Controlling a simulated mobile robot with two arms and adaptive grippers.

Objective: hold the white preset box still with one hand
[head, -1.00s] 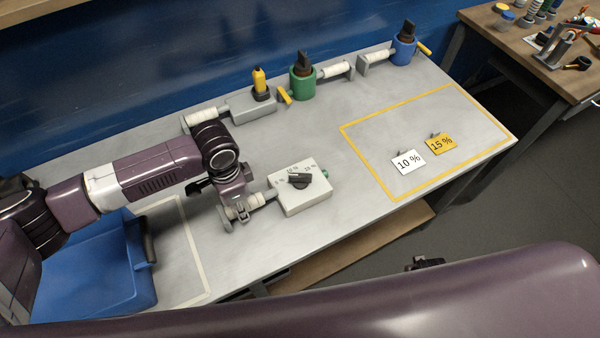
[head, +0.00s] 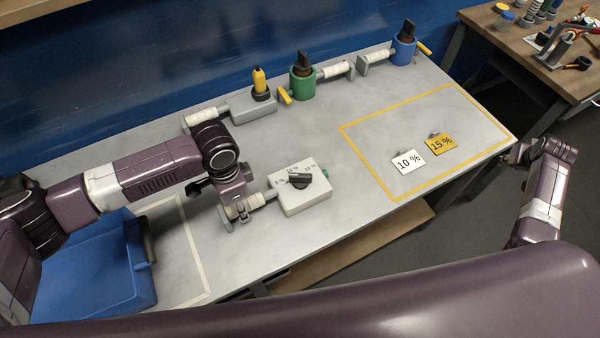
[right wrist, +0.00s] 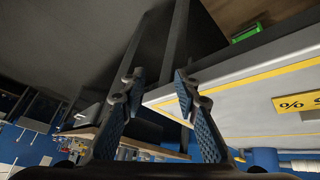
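The white preset box (head: 303,196) stands on the grey bench with a black dial (head: 300,181) on top. A pale ribbed handle (head: 257,201) sticks out from its left side. My left gripper (head: 241,214) is down at this handle, its fingers around it and apparently closed on it; the fingertips are partly hidden. My right gripper (head: 514,153) is by the bench's right corner, far from the box. In the right wrist view its fingers (right wrist: 158,88) are apart with nothing between them.
A yellow-outlined area (head: 372,160) holds a white 10 % card (head: 407,161) and a yellow 15 % card (head: 440,144). Green (head: 302,84) and blue (head: 403,51) units stand along the back. A blue bin (head: 100,270) is at the left. The bench between is clear.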

